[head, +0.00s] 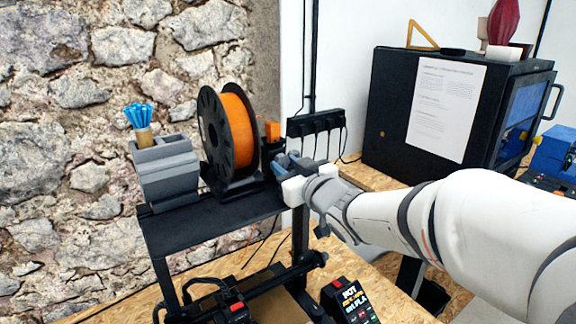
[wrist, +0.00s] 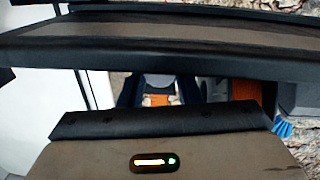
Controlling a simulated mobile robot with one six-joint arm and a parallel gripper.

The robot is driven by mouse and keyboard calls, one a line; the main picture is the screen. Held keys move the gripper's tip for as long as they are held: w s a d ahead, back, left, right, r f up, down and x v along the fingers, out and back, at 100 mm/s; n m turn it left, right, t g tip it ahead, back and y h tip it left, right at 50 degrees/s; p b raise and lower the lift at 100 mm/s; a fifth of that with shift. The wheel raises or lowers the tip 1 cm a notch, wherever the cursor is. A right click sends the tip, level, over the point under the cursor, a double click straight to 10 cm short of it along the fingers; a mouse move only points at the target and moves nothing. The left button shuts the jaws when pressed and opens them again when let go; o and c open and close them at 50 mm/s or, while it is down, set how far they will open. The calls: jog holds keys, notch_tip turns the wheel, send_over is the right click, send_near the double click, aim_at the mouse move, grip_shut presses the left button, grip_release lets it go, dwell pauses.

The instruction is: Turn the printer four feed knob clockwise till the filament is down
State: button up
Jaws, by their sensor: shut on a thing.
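In the head view, the black-framed printer (head: 215,214) carries a black spool of orange filament (head: 237,130) on its top. My gripper (head: 282,168) reaches in from the right and is at the right end of the printer's top bar, just right of the spool. It is shut on the feed knob, which its fingers and white body mostly hide. I cannot tell the knob's angle. In the wrist view, dark bars cross the picture, and orange filament (wrist: 157,99) shows between them.
A black rack (head: 318,124) with hanging cables is behind my gripper. A dark enclosure (head: 440,110) stands at right.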

jog(key=o, duration=1)
jog(key=shift+s, duration=0.1)
jog(key=shift+b+v, duration=0.4)
jog(key=shift+v, duration=3.45)
